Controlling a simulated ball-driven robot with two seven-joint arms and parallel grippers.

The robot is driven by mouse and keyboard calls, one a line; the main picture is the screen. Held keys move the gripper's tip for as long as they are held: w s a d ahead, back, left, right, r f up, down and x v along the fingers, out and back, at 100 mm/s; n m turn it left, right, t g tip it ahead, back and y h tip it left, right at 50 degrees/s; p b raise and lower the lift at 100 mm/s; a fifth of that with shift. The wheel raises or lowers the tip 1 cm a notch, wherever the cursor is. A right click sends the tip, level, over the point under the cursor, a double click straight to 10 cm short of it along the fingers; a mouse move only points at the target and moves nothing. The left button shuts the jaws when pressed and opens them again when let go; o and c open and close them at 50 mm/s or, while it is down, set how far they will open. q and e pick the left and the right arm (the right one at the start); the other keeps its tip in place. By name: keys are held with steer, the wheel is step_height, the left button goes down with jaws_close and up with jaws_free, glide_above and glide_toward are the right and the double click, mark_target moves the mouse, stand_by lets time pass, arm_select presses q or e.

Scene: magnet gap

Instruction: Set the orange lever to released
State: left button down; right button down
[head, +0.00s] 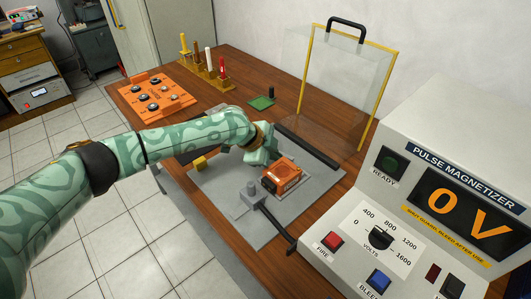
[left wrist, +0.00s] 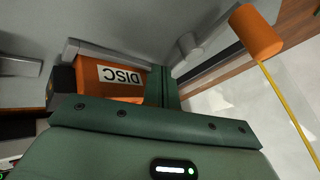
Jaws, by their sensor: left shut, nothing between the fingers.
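An orange cylinder (left wrist: 255,32), which looks like the orange lever's grip, shows at the upper right of the left wrist view. A thin yellow line runs down from it. I cannot make out this grip in the head view, and its setting is not clear. My left gripper (head: 262,156) is shut and empty, low over the grey plate, just behind the orange block (head: 283,175). In the left wrist view its green finger (left wrist: 163,86) is beside the block's "DISC" label, apart from the orange cylinder; contact with the block is unclear. My right gripper is not in view.
The grey base plate (head: 222,205) lies on the wooden table (head: 240,262). The pulse magnetizer (head: 440,160), showing 0 V, stands at right. A clear guard with a yellow frame (head: 308,70) stands behind. An orange board (head: 155,97) and several upright tools (head: 209,62) are at the back left.

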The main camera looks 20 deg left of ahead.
arm_select(q)
steer(key=shift+a+r, duration=0.1)
steer(key=shift+r, duration=0.1)
steer(key=p+v, duration=0.6)
steer(key=v, duration=0.9)
steer(key=shift+s+r, duration=0.25)
steer(key=shift+r, duration=0.1)
steer(key=shift+a, duration=0.1)
